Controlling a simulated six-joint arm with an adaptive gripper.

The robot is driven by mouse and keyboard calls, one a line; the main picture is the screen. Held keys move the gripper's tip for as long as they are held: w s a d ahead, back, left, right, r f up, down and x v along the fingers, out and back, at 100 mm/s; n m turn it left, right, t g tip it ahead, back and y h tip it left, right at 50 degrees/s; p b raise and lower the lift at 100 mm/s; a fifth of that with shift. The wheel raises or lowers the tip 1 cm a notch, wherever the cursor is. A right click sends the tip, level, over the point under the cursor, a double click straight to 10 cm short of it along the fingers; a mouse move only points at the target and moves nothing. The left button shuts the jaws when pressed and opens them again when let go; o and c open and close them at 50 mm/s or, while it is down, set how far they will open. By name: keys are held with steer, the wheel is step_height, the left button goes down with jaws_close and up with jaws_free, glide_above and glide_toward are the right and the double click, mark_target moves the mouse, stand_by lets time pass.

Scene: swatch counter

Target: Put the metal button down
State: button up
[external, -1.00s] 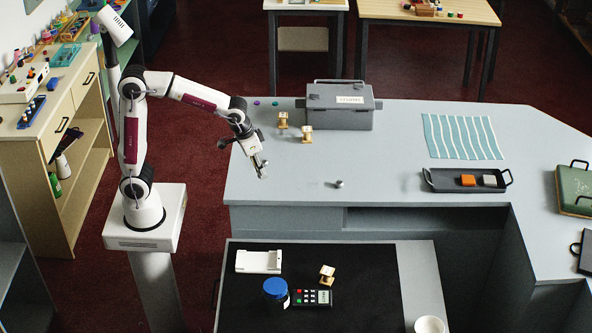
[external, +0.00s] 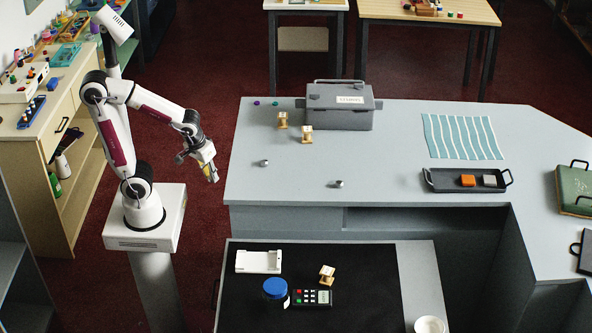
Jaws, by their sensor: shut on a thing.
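A small round metal button (external: 264,162) sits on the grey counter (external: 290,210) near its left end. A second one like it (external: 339,184) sits farther right, near the counter's front edge. My gripper (external: 211,175) is left of the counter, raised beyond its left edge, and apart from both buttons. Its fingers point down and slightly right. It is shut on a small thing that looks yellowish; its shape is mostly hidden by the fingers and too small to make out.
A dark tray (external: 467,180) with an orange and a grey block is at the right. A striped cloth (external: 462,137) lies behind it. The counter's middle is clear.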

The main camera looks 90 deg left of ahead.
steer(key=shift+n, duration=0.3)
stand_by(0.4)
glide_above(263, 188)
steer(key=s, duration=0.3)
steer(key=shift+w+d, duration=0.15)
steer(key=shift+d, duration=0.2)
steer(key=shift+w, duration=0.1)
stand_by(0.4)
steer(key=shift+w, duration=0.95)
steer(key=shift+f, duration=1.55)
steer(key=shift+f, duration=0.15)
steer(key=o, duration=0.7)
